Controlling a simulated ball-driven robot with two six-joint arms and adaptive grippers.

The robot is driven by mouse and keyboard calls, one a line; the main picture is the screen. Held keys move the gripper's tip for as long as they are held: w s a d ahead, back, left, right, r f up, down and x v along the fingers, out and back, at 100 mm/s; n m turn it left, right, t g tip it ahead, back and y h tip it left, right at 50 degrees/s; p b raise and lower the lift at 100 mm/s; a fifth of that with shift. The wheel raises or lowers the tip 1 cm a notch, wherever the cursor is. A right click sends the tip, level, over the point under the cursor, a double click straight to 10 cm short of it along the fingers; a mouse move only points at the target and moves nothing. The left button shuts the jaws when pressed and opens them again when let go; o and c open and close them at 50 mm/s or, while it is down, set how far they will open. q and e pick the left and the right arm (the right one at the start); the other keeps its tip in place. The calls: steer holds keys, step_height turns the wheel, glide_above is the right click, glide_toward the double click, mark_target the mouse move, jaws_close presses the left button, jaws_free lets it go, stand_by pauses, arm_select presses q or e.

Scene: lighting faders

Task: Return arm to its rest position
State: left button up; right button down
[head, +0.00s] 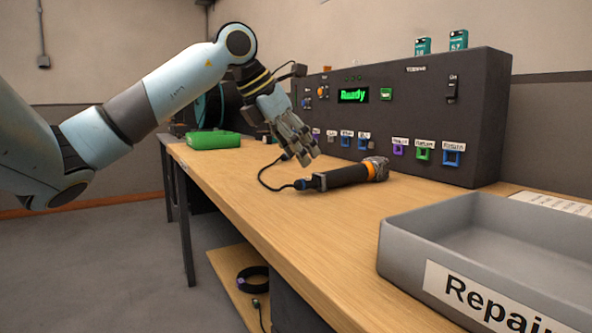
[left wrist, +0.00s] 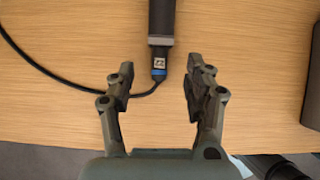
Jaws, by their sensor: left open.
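My left arm reaches in from the left in the head view, over the wooden bench (head: 250,195). My left gripper (head: 308,160) points down above the bench, near the cable end of a black cylindrical tool with an orange end (head: 345,176). My right gripper is not in view.
A dark control panel (head: 420,110) showing "Ready" stands along the back of the bench. A green tray (head: 213,140) sits at the far left end. A grey "Repair" bin (head: 400,250) stands at the front right. A black cable (left wrist: 60,75) runs from the tool's plug.

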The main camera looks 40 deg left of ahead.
arm_select(q)
step_height(320, 180, up, 5)
stand_by(0.3)
